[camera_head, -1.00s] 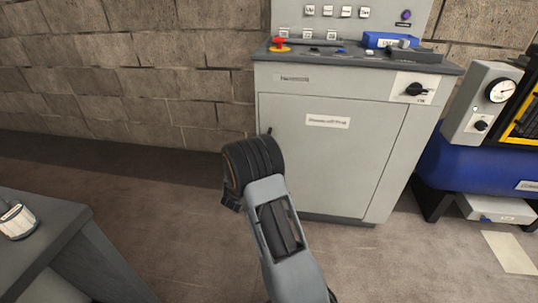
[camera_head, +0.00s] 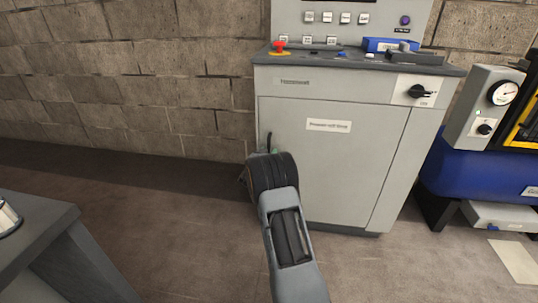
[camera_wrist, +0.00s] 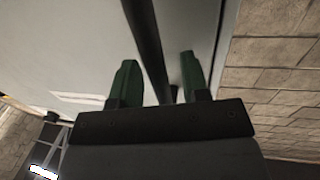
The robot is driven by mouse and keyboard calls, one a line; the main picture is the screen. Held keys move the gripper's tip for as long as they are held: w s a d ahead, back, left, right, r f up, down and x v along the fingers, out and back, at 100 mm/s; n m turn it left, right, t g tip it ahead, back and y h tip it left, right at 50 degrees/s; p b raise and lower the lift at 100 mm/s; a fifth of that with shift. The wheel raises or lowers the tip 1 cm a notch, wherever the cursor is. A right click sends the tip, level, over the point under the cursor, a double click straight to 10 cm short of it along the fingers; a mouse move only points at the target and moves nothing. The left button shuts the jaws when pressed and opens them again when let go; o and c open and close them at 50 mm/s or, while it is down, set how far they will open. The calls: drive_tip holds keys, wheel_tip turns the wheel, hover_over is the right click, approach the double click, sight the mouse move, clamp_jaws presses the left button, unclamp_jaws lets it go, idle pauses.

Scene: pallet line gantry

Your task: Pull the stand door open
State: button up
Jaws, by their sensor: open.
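The grey stand door (camera_head: 335,165) is the front panel of the cabinet and looks shut. Its dark upright handle (camera_head: 269,140) is at the door's left edge, its lower part hidden by my arm. In the wrist view the handle (camera_wrist: 146,40) runs as a dark bar between the two green fingers of my gripper (camera_wrist: 158,75). My gripper is open, one finger on each side of the bar, with gaps showing. The pale door (camera_wrist: 60,40) fills the left of that view. In the head view my wrist hides most of the gripper.
A dark countertop (camera_head: 350,62) with a red button (camera_head: 279,46) and blue box tops the cabinet. A blue tank (camera_head: 468,180) stands to the right. A grey table (camera_head: 45,235) is at lower left. The floor (camera_head: 170,240) between is clear; a block wall is behind.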

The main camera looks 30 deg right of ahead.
clamp_jaws()
idle(0.4)
